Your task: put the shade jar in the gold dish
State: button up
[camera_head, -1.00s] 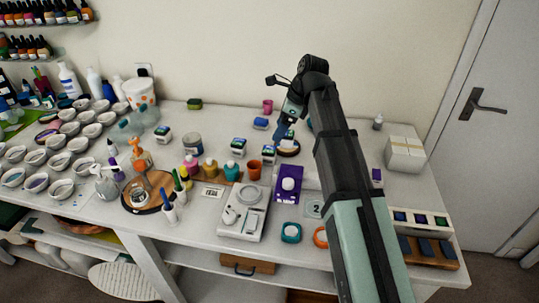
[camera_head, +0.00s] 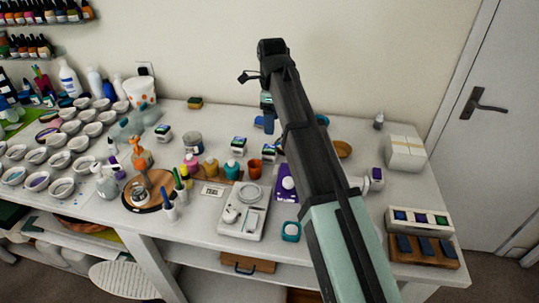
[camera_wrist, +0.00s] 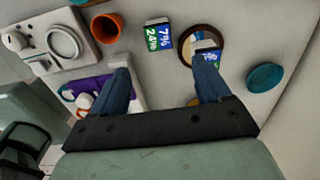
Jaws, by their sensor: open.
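The gold dish (camera_head: 342,149) sits on the bench just right of my arm in the head view. In the wrist view only a sliver of it (camera_wrist: 195,102) shows beside the right finger. A small jar with a blue-green label (camera_wrist: 206,43) stands on a round brown-rimmed plate, partly covered by my right finger; a second labelled jar (camera_wrist: 158,37) stands left of it. I cannot tell which labelled jar is the shade jar. My gripper (camera_wrist: 165,80) is open, with nothing seen between its blue fingers.
An orange cup (camera_wrist: 107,27), a white scale (camera_wrist: 60,45) and a purple tray (camera_head: 284,196) are near. A teal dish (camera_wrist: 265,77) lies to the right in the wrist view. White boxes (camera_head: 405,153) stand at the bench's right. Palette cups crowd the left.

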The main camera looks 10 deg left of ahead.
aim_at(269, 148)
notch_tip(269, 148, down, 8)
jog(key=shift+a+f, duration=0.2)
jog(key=shift+f, duration=1.2)
jog(key=shift+a+f, duration=0.15)
jog(key=shift+f, duration=1.25)
jog(key=c, duration=1.2)
